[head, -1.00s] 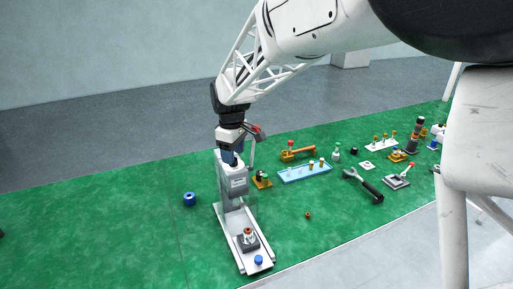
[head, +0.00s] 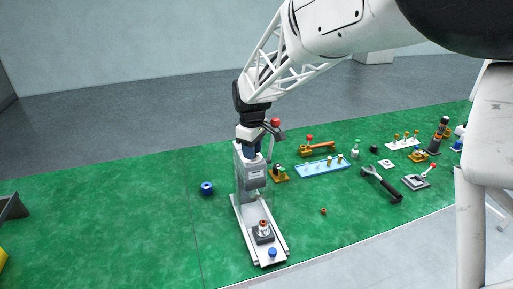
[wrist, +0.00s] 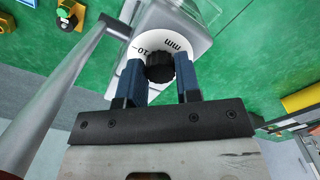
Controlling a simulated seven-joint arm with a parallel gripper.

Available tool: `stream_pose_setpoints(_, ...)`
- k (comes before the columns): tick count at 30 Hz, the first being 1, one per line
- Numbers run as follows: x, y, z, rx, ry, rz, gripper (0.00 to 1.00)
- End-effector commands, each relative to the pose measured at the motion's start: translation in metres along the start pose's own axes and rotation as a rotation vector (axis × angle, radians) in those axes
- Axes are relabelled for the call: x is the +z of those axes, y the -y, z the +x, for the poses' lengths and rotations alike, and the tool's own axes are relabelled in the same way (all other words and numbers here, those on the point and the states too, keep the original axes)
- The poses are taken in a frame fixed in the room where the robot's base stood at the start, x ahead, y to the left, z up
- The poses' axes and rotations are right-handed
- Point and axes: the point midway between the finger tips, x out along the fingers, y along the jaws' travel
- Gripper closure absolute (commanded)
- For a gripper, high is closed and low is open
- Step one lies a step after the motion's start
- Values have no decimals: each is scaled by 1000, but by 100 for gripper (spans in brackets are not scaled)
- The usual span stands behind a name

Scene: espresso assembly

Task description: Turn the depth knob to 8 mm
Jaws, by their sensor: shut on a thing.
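The depth knob (wrist: 160,66) is a black knurled knob at the centre of a white dial (wrist: 147,42) in the wrist view. The dial shows "10" and "mm"; I cannot make out a pointer or the exact setting. My gripper (wrist: 159,72) has blue fingers shut on the knob, one on each side. In the head view my gripper (head: 250,150) points down on top of the grey press (head: 251,176), and the knob is hidden there. The press stands upright on its long pale base (head: 247,225).
The press's lever with a red ball (head: 275,122) rises close beside my wrist; its grey bar (wrist: 65,90) crosses the wrist view's left. A blue ring-shaped part (head: 207,188) lies left of the press. A blue tray (head: 322,168) and a black-handled tool (head: 381,184) lie to the right.

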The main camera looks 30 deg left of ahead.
Motion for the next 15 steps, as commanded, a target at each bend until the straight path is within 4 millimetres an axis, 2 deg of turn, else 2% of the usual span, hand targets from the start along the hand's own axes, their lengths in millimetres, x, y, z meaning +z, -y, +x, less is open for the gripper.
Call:
stream_pose_setpoints(5, 0, 0, 0, 0, 0, 42, 92)
stream_pose_setpoints(15, 0, 0, 0, 0, -1, 243, 92)
